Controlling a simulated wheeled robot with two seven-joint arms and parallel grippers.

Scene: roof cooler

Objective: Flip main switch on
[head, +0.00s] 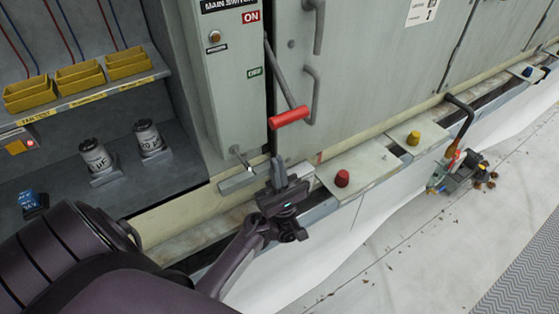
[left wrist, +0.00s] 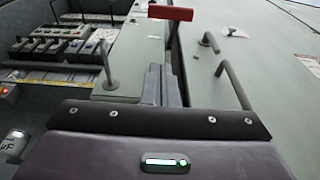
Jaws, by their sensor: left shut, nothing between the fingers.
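In the left wrist view, the shut fingers (left wrist: 163,85) point toward the red handle (left wrist: 170,13). My right gripper is not in view.
Grey cabinet doors with handles (head: 312,95) stand right of the lever. A ledge below carries a red knob (head: 342,178) and a yellow knob (head: 413,138). Yellow bins (head: 80,77) and cylindrical capacitors (head: 95,157) sit in the left bay.

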